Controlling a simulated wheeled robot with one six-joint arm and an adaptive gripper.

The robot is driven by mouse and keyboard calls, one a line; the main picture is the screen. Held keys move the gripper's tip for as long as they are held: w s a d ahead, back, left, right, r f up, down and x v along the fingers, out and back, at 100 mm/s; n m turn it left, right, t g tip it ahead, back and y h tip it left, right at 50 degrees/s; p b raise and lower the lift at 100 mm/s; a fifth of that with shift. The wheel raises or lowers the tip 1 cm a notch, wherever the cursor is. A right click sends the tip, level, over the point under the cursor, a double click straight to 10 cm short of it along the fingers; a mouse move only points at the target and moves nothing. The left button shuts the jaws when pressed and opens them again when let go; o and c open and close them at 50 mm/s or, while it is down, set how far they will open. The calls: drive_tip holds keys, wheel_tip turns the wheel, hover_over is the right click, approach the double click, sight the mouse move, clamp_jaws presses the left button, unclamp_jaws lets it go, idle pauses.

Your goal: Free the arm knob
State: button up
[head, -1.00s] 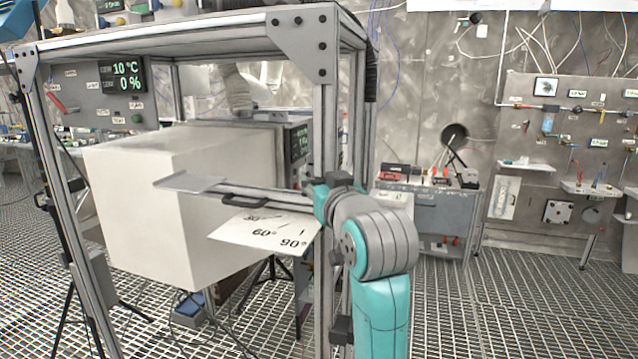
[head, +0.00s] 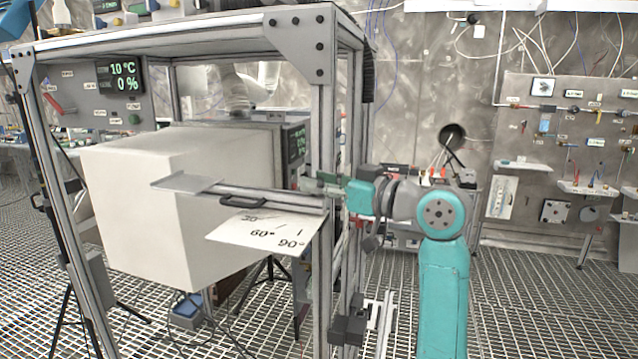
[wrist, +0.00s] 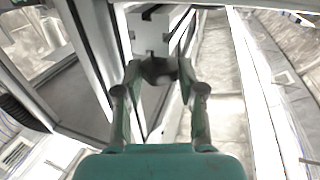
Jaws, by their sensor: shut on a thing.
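My gripper (head: 318,184) reaches from the right to the front upright post (head: 322,260) of the metal frame, at the root of the horizontal arm (head: 270,197). In the wrist view my gripper (wrist: 157,78) has its two fingers closed around a dark rounded knob (wrist: 158,70) at the end of a slotted grey profile (wrist: 153,35). The knob is hidden in the head view. The horizontal arm carries a flat plate (head: 186,182) and a black handle (head: 246,202). Below it is a white angle card (head: 265,232) with 60° and 90° marks.
A large pale box (head: 150,215) fills the frame's inside, left of the post. A display panel (head: 122,77) reads 10 °C and 0 %. A black clamp (head: 347,328) sits low by the post. The grated floor (head: 530,310) at right is open.

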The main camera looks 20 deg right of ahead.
drive_tip(key=shift+w+d+n+g+y, duration=0.15)
drive_tip(key=shift+n+g+y, duration=1.45)
drive_tip(key=shift+g+y, duration=0.2)
drive_tip(key=o, duration=1.2)
drive_tip(key=shift+c, duration=0.2)
drive_tip(key=v, duration=0.8)
drive_tip(key=shift+w, duration=0.1)
